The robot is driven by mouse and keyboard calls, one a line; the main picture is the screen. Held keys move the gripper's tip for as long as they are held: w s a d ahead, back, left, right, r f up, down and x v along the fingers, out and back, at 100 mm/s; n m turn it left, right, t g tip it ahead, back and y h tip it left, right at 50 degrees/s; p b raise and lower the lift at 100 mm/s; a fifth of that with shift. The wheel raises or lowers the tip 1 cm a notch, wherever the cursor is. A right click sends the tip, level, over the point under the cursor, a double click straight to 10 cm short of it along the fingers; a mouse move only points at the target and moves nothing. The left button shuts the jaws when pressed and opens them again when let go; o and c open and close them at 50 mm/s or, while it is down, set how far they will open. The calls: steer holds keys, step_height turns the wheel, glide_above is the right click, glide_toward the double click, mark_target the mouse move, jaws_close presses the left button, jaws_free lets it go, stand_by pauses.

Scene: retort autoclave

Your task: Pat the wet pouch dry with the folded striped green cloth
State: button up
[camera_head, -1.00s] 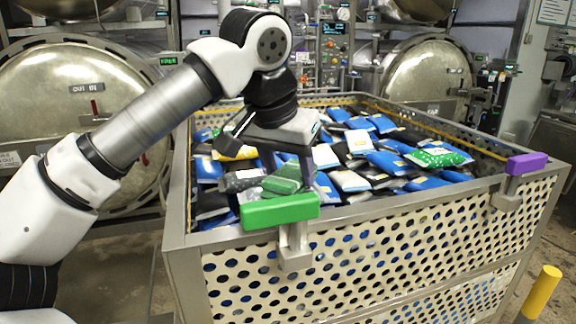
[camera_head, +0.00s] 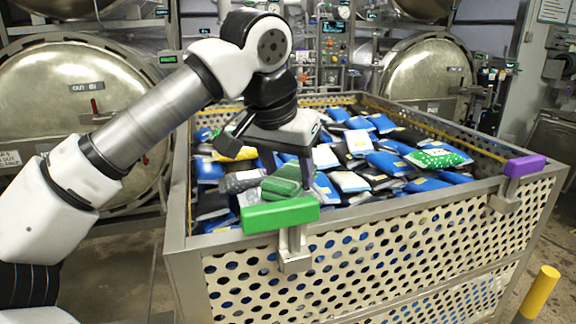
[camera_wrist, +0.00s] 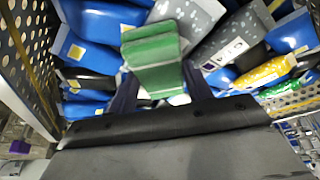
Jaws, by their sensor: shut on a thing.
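The folded striped green cloth (camera_head: 284,181) is between the fingers of my gripper (camera_head: 291,168), low over the pouches at the near side of the basket. In the wrist view the cloth (camera_wrist: 152,58) hangs out beyond the fingertips. A light grey pouch with pale specks (camera_wrist: 190,12) lies right at the cloth's far end, partly hidden by it. I cannot tell whether they touch. A second speckled pouch (camera_wrist: 228,42), darker and with a white label, lies beside it. The specks may be drops or print; I cannot tell for sure which pouch is wet.
The perforated metal basket (camera_head: 390,245) is full of blue, black, yellow and green pouches. A green block (camera_head: 280,214) and a purple block (camera_head: 526,164) are clamped on its near rim, the green one close in front of my gripper. Round autoclave doors (camera_head: 75,115) stand behind.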

steer(key=shift+r+p, duration=2)
steer(key=shift+r, duration=1.35)
steer(key=shift+w+d, duration=0.1)
steer(key=shift+d, duration=0.05)
